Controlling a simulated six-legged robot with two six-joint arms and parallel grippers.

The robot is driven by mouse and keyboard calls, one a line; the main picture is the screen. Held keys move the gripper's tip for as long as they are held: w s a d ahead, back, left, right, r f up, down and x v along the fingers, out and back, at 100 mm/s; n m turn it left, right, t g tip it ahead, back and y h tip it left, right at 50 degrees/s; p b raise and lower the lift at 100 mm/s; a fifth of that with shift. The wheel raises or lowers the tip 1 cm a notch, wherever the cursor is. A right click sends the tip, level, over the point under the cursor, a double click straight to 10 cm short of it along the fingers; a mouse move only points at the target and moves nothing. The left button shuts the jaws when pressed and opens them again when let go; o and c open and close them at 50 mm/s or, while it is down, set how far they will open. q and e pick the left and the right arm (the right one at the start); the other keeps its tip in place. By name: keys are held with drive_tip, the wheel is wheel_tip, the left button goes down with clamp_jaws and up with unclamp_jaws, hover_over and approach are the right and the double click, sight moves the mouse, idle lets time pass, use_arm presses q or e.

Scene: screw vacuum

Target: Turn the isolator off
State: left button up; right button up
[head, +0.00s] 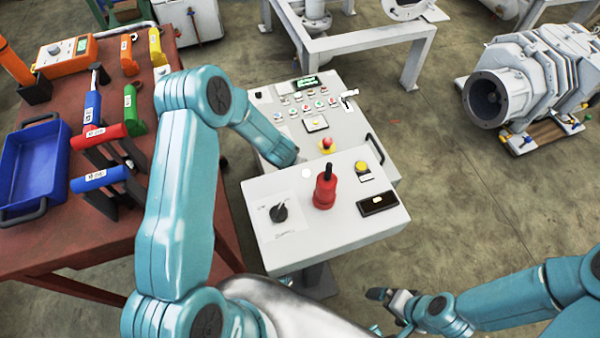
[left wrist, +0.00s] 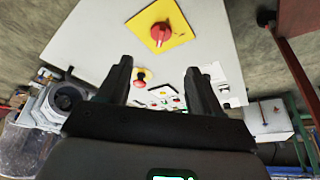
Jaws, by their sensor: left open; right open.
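The isolator, a red rotary knob (left wrist: 163,32) on a yellow plate (left wrist: 183,40), is on a pale panel surface in the left wrist view. My left gripper (left wrist: 159,66) is open, its two dark fingers apart and empty, with the knob above their tips in the picture. I cannot make out the isolator in the head view. There my left arm reaches over the left part of the grey control console (head: 350,130), and its gripper is hidden. My right gripper (head: 380,294) is small and low in the head view, in front of the console, apart from it and holding nothing visible.
The console's front box has a black rotary switch (head: 278,212), a red black-topped object (head: 325,188) and a yellow button (head: 361,167). A red mushroom button (head: 327,143) sits behind. A reddish-brown table (head: 50,245) with a blue tray (head: 38,160) stands left.

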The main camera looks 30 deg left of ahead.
use_arm(q)
drive_tip(key=b+x, duration=0.1)
drive_tip(key=x, duration=1.1)
drive_tip(key=shift+w+f, duration=0.1)
drive_tip(key=c, duration=1)
